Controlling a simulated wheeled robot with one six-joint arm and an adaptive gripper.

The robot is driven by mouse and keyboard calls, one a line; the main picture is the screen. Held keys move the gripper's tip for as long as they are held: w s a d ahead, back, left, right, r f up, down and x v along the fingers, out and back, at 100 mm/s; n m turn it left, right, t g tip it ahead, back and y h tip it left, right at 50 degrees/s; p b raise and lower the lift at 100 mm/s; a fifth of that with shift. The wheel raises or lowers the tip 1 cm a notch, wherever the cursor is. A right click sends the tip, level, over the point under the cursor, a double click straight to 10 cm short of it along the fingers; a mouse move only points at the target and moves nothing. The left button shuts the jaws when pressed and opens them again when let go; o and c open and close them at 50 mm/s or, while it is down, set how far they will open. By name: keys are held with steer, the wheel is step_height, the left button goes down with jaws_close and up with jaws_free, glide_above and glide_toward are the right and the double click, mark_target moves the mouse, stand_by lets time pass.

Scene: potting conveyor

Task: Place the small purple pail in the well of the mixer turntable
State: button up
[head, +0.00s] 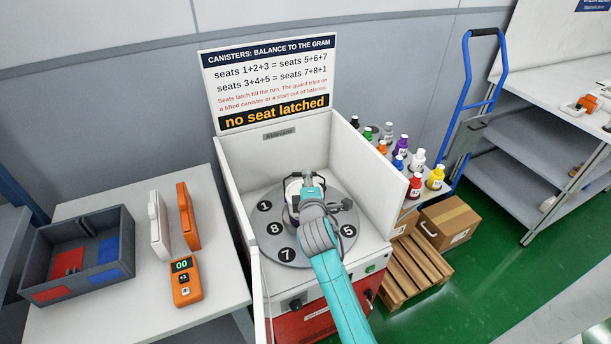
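The mixer turntable (258,247) is a grey disc with black numbered seats, inside a white-walled machine; seats 1, 8, 7 and 5 are readable. My gripper (304,188) is over its middle, seen from behind, with my wrist and arm covering much of the disc. A whitish rounded shape (292,187) shows beside the gripper's dark fingers. A small purple patch, perhaps part of the purple pail (292,222), shows at the left edge of my wrist. The well is hidden, and I cannot tell whether the fingers are closed on the pail or whether the pail touches the disc.
White walls (362,180) enclose the turntable at the sides and back. A sign (270,85) behind reads "no seat latched". Several coloured bottles (401,147) stand to the right. A left table (140,275) holds a grey divided bin (80,255) and an orange meter (186,282).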

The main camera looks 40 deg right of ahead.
steer(key=v, duration=0.7)
steer(key=shift+s, duration=0.15)
steer(key=shift+a, duration=0.15)
steer(key=s+a+f+m+t+y, duration=0.1)
steer(key=s+a+f+y, duration=0.1)
steer(key=s+a+f, duration=0.4)
steer(key=s+a+f+m+y, duration=0.1)
steer(key=s+a+m+y, duration=0.1)
steer(key=s+a, duration=0.35)
steer(key=s+a+f+m+t+y, duration=0.1)
steer(key=s+a+f+y, duration=0.2)
steer(key=s, duration=0.5)
steer(key=s+a+r+m+y, duration=0.1)
steer(key=s+a+r+m, duration=0.1)
steer(key=s, duration=0.8)
steer(key=s+a+r+m+y, duration=0.1)
steer(key=s+a+r+m, duration=0.2)
steer(key=s, duration=0.7)
steer(key=shift+s+r+m, duration=0.25)
steer(key=shift+s+m, duration=0.1)
steer(key=shift+m, duration=0.65)
steer(key=shift+a, duration=0.2)
